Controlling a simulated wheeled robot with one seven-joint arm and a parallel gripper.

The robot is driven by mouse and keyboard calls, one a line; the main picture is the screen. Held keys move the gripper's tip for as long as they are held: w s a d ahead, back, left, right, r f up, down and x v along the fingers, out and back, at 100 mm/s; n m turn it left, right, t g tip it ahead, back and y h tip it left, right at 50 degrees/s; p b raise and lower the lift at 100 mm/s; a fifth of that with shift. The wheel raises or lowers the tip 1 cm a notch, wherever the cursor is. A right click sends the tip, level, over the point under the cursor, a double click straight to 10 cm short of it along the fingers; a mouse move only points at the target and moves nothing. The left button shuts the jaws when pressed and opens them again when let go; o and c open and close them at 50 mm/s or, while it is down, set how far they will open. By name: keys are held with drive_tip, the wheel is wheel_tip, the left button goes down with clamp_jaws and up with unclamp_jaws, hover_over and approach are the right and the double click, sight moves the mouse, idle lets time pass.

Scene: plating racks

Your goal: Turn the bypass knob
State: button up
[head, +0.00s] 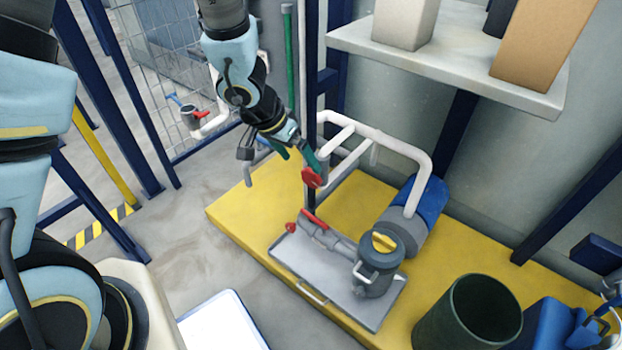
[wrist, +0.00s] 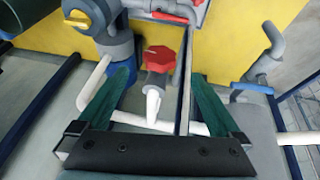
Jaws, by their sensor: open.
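A red lobed knob (head: 312,177) sits on a grey valve body on the white pipework, just below my gripper (head: 297,157) in the head view. The pictures show no label saying which knob is the bypass. In the wrist view the red knob (wrist: 159,59) lies between the lines of my two green fingers, a little beyond the tips of my gripper (wrist: 161,76). The fingers are apart and empty. I see no contact with the knob. A yellow knob (head: 384,242) tops a grey cylinder to the right; it also shows in the wrist view (wrist: 77,18).
White pipes (head: 400,147) and a blue motor (head: 425,200) stand right of my gripper on the yellow platform (head: 237,209). A grey tray (head: 372,317) holds red-handled piping. A dark green bin (head: 470,315) stands at front right. A shelf (head: 450,65) with boxes overhangs the back.

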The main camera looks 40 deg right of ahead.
sight(309, 174)
drive_tip(key=b+x, duration=0.3)
drive_tip(key=x, duration=0.5)
drive_tip(key=shift+f+b, duration=0.15)
drive_tip(key=shift+b, duration=0.25)
drive_tip(key=c, duration=1.4)
drive_tip(key=shift+o, duration=0.2)
drive_tip(key=shift+f+b, duration=0.1)
drive_tip(key=shift+b, duration=0.45)
